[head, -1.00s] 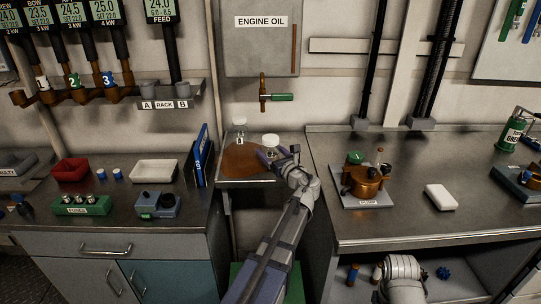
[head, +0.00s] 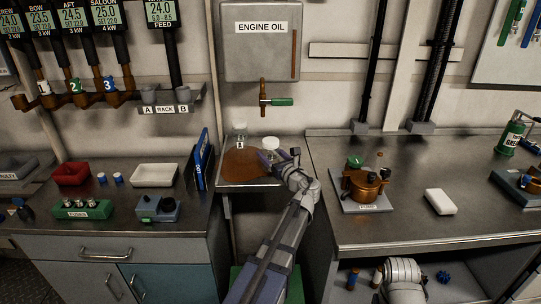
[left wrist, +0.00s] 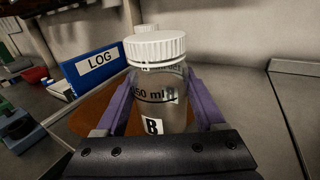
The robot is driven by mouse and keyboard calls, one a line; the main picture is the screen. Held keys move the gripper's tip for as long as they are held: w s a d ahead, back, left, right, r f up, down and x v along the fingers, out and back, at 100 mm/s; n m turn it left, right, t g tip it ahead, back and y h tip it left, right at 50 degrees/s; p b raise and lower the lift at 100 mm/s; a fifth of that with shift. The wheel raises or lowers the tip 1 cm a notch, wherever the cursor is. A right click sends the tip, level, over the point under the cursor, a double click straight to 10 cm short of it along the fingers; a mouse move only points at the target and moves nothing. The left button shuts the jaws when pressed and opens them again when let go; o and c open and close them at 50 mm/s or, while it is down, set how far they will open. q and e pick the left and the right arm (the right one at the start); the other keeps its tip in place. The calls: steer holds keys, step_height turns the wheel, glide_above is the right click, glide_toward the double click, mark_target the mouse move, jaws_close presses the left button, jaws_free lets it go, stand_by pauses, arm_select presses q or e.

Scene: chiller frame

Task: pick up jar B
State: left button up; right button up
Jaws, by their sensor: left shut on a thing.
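Jar B (left wrist: 158,95) is a clear jar with a white ribbed lid and a "B" label. It stands upright between the purple fingers of my left gripper (left wrist: 165,108), which is shut on it below the lid. In the head view jar B (head: 270,144) is at the right of the small middle shelf, partly hidden by my left gripper (head: 285,160). It appears still at shelf level; I cannot tell if its base touches. Another white-lidded clear jar (head: 239,131) stands behind it to the left. My right gripper is not seen; only part of that arm shows low right.
A brown mat (head: 240,164) lies on the shelf (head: 228,183). The blue LOG binder (head: 203,157) stands close on the left. A tap (head: 264,101) hangs from the engine oil tank (head: 260,55) above. A copper pump (head: 362,187) sits on the right counter.

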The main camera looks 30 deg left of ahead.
mark_target(274, 149)
arm_select(q)
steer(key=shift+r+p, duration=0.35)
steer(key=shift+r, duration=0.3)
steer(key=shift+r+p, duration=0.95)
steer(key=shift+p, duration=0.05)
steer(key=v, duration=1.8)
steer(key=shift+f, duration=0.25)
